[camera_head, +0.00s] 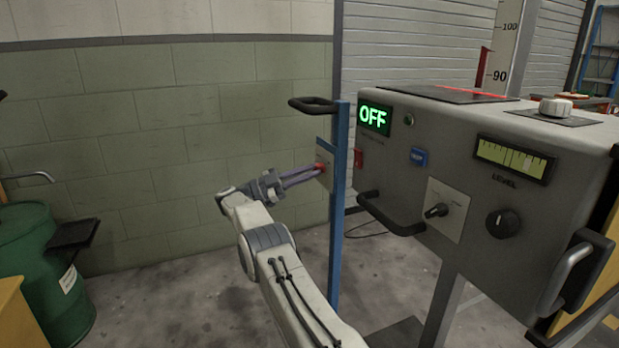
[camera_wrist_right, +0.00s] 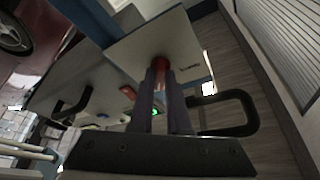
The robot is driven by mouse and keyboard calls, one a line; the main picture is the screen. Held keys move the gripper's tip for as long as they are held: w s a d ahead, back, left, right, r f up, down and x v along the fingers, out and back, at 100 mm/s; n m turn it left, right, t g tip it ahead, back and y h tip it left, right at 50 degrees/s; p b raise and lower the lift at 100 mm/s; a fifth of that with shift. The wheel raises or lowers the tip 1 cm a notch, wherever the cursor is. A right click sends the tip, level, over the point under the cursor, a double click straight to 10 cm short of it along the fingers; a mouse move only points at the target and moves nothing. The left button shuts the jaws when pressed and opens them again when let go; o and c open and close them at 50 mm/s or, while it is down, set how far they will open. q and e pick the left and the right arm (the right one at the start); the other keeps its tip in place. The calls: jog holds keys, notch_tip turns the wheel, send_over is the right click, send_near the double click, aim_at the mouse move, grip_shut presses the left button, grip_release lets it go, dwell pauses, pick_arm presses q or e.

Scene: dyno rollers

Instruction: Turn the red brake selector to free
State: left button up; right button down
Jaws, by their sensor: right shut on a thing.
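The red brake selector (camera_head: 322,168) sits on a pale plate (camera_head: 325,155) fixed to a blue post (camera_head: 338,215), left of the grey control box. It also shows as a red knob in the right wrist view (camera_wrist_right: 161,64), on the pale plate (camera_wrist_right: 140,42). My right gripper (camera_head: 318,171) reaches the plate from the left, with its purple-grey fingers shut on the selector. The fingers hide part of the knob, and I cannot read which way it points. My left gripper is not in view.
The grey control box (camera_head: 455,125) has a lit green OFF display (camera_head: 374,115), a black knob (camera_head: 503,223) and a black-handled switch (camera_head: 437,211). Black handles stick out near the post. A green drum (camera_head: 40,265) stands at left. The floor between is clear.

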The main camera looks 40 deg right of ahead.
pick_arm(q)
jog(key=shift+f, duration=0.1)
pick_arm(e)
jog(key=shift+a+m, duration=0.1)
jog(key=shift+m, duration=0.3)
jog(key=c, duration=0.9)
grip_release()
